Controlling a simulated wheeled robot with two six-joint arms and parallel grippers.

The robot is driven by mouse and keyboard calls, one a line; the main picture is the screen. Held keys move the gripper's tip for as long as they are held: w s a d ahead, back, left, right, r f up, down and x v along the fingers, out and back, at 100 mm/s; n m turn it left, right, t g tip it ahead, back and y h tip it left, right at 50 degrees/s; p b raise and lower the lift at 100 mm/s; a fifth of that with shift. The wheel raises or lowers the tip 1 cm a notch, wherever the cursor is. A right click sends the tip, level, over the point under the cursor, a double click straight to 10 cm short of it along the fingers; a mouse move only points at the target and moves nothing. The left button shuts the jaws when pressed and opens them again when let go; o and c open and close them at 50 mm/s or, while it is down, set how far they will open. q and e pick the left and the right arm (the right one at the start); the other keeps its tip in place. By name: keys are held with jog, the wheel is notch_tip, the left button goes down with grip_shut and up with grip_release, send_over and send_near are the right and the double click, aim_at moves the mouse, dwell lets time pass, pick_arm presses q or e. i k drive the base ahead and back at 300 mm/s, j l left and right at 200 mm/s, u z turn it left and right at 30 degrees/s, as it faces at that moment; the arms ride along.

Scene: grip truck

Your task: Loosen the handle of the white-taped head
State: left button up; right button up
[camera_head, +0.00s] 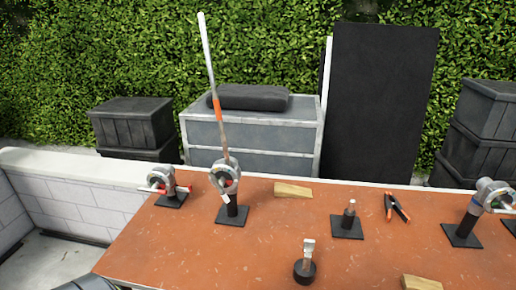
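Several round metal grip heads stand on the orange-brown table (180,250). The middle-left head (226,176) sits on a black post and square base, and holds a long pole (211,75) leaning up to the left, with an orange band. A pale handle-like piece (226,199) hangs at its front. The far-left head (163,179) has a red-and-white handle part. The right head (490,192) has a blue band on its post and a red-tipped handle. I cannot tell for sure which head bears white tape.
A bare pin on a plate (347,224), an orange-and-black clamp (396,207), a round-based stud (305,268) and wooden blocks (293,190) lie about the table. The front left tabletop is clear. A grey chest (250,135) and tall black panel (380,100) stand behind.

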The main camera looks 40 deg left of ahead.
aim_at(219, 185)
jog(key=u, duration=1.6)
